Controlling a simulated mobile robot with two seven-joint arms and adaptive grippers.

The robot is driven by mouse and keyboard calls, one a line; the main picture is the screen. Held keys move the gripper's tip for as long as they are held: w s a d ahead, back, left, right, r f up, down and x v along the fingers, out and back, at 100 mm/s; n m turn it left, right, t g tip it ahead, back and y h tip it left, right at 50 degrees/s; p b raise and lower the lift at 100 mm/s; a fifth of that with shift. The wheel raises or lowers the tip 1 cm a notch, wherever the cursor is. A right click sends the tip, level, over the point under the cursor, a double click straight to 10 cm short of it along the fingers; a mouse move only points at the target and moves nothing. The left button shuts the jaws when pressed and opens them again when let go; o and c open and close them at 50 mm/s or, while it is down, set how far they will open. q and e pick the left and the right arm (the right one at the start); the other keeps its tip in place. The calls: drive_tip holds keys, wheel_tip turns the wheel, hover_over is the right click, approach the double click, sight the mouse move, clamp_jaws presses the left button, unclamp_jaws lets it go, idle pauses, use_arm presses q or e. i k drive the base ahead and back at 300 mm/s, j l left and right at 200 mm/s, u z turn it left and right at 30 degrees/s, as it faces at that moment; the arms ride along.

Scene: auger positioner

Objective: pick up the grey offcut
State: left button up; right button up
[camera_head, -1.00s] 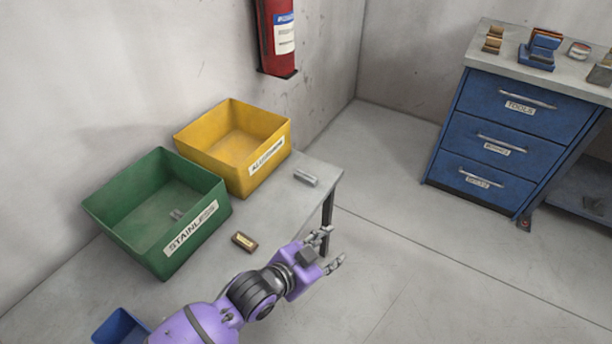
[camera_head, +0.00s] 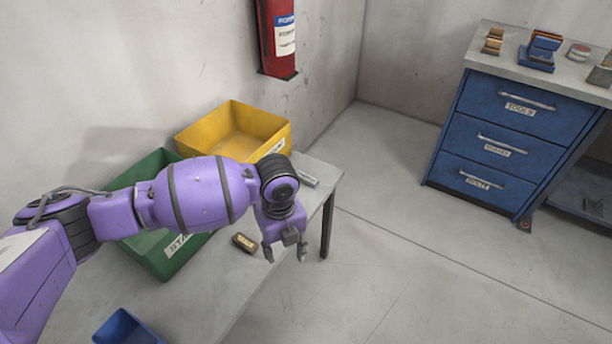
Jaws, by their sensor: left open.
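The grey offcut (camera_head: 309,181) lies on the grey table (camera_head: 222,290) near its far right corner, beside the yellow bin. My left arm crosses in front of it and hides its left part. My left gripper (camera_head: 286,254) is open and empty, with its fingers pointing down. In the picture it is below the offcut, near the table's right edge, and apart from it. My right gripper is not in view.
A yellow bin (camera_head: 200,134) and a green bin (camera_head: 150,256), partly behind my arm, stand on the table. A small brown block (camera_head: 244,242) lies left of my gripper. A blue bin (camera_head: 124,328) is at the front. A blue drawer cabinet (camera_head: 500,140) stands at right.

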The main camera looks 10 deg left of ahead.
sight(308, 180)
drive_tip(key=i+j, duration=0.3)
drive_tip(key=i, duration=0.15)
drive_tip(key=i+j, duration=0.25)
drive_tip(key=i, duration=0.2)
